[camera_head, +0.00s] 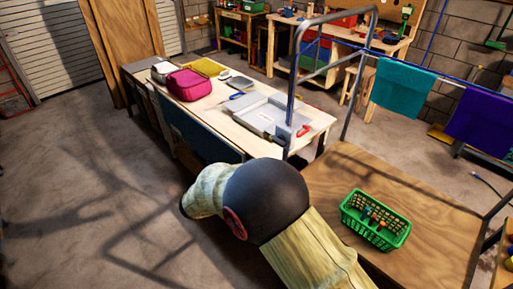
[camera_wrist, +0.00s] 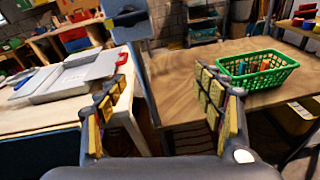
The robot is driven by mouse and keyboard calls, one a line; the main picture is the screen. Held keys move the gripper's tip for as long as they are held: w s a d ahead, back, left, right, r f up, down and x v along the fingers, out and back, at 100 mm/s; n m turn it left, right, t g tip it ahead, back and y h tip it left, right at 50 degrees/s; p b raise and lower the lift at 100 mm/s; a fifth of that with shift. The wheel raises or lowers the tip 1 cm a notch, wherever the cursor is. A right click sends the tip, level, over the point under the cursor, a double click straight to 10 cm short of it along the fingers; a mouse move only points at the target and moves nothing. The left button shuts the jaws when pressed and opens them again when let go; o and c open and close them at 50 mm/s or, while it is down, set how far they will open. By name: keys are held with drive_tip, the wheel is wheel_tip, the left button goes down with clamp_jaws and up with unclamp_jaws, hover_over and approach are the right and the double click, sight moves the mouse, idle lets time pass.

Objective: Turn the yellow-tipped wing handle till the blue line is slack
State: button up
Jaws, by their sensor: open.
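My gripper (camera_wrist: 160,82) is open in the wrist view, with yellow-padded fingers spread apart and nothing between them. It faces the gap between a work table and a wooden-topped surface. In the head view my arm hides the gripper's fingers. A thin blue line (camera_head: 349,46) runs from near the grey metal frame toward the right edge, with cloths hanging along it.
A teal cloth (camera_head: 401,88) and a purple cloth (camera_head: 483,119) hang at right. A green basket (camera_head: 376,236) sits on the wooden top (camera_head: 432,206). A grey metal frame (camera_head: 292,85) rises behind my arm. The work table (camera_head: 182,113) holds a pink bag (camera_head: 188,84).

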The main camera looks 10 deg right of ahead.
sight(276, 142)
wheel_tip(276, 142, up, 6)
drive_tip(key=w+a+n+t, duration=0.2)
drive_tip(key=w, duration=0.1)
drive_tip(key=shift+h, duration=0.5)
drive_tip(key=shift+s+r+b+x, duration=0.1)
drive_tip(key=shift+b+x, duration=0.4)
drive_tip(key=shift+x, duration=1.4)
drive_tip(key=shift+s+r+b+x, duration=0.1)
drive_tip(key=shift+b+x, duration=0.4)
drive_tip(key=shift+x, duration=1.4)
drive_tip(key=shift+d, duration=0.15)
drive_tip(key=c, duration=0.3)
drive_tip(key=c, duration=0.8)
drive_tip(key=shift+c, duration=0.3)
